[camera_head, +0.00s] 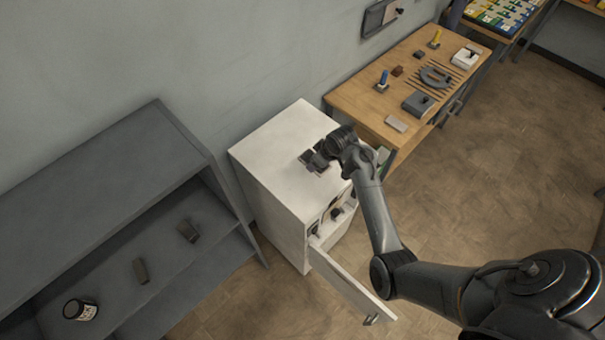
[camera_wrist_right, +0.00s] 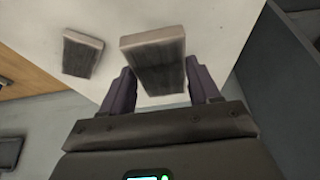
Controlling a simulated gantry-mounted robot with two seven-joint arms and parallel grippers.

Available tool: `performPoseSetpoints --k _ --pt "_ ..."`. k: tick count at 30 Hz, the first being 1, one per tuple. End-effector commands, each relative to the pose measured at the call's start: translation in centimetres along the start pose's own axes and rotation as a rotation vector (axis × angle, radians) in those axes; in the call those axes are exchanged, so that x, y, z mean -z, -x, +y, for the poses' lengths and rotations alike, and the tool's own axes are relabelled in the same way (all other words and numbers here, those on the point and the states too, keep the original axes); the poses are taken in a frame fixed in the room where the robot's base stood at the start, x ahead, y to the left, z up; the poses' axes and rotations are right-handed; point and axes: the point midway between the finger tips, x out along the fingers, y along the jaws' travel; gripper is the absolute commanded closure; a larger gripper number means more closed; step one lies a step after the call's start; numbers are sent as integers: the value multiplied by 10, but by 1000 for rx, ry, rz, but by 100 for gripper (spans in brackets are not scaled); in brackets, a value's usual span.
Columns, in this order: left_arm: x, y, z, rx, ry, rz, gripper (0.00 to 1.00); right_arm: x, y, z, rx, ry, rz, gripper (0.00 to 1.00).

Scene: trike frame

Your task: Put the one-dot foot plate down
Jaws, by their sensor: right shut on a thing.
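My right gripper (camera_head: 322,157) is over the top of the white cabinet (camera_head: 285,140). In the right wrist view its two purple fingers (camera_wrist_right: 160,88) are shut on a grey rectangular foot plate (camera_wrist_right: 155,58), one finger on each side. I cannot see a dot on this plate, nor tell whether it touches the cabinet top. A second, similar grey plate (camera_wrist_right: 82,53) lies on the white top beside it, apart from the held one. In the head view the plates are small, dark and partly covered by the gripper. My left gripper is not in view.
The cabinet's door (camera_head: 350,283) hangs open at the front, with parts inside. A wooden workbench (camera_head: 365,115) with tools stands to the right. The cabinet top's left part is clear.

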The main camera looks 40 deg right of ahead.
Motion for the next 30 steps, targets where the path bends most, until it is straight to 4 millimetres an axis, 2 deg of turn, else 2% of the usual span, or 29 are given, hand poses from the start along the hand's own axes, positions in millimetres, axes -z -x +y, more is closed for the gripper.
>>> performPoseSetpoints --k 6,12,17,24,30 --pt "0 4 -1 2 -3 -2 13 7 -26 -35 -1 2 0 80" --pt "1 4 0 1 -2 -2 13 9 -38 -50 -2 0 2 80" --pt "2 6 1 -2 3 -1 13 7 -46 -51 -1 -1 0 80" --pt "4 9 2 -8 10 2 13 -4 -72 -51 -2 -1 0 80" --pt "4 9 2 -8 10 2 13 -6 -77 -50 -3 -1 3 80"
